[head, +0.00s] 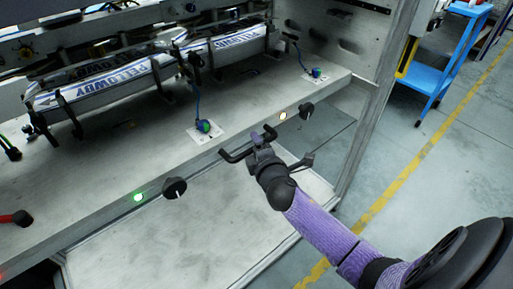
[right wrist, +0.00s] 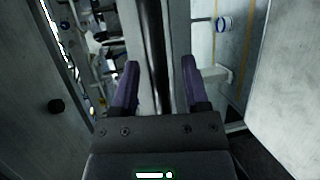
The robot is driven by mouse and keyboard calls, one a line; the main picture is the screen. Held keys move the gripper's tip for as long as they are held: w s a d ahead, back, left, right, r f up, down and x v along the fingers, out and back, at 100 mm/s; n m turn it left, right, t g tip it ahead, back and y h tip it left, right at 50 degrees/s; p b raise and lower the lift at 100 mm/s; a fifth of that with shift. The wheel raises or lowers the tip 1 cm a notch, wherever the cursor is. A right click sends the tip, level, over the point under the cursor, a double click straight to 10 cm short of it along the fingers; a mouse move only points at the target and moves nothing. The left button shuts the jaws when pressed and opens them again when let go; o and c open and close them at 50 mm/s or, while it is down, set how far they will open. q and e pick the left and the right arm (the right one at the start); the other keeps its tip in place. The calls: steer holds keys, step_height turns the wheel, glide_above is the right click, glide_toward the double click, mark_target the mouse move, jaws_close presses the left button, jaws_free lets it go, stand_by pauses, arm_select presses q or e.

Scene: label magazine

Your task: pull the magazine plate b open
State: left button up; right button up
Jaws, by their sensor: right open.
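Two label stacks printed PELOWBY lie in the magazine, a long one on the left (head: 105,85) and a shorter one on the right (head: 238,42). Dark clamps hold them above a grey shelf (head: 120,137). No letter marks show, so I cannot tell which part is plate b. My right gripper (head: 247,144) is open in front of the shelf's front edge, between two black knobs. The right wrist view shows its two purple fingers (right wrist: 159,85) apart, with a dark upright bar (right wrist: 153,40) beyond and between them; contact is unclear. My left gripper is not seen.
The left knob (head: 174,188) has a green light beside it; the right knob (head: 307,110) has a yellowish light. Blue-green buttons on white bases stand on the shelf (head: 205,127). A blue cart (head: 440,65) stands right.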

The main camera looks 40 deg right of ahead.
jaws_close()
stand_by(0.9)
stand_by(0.4)
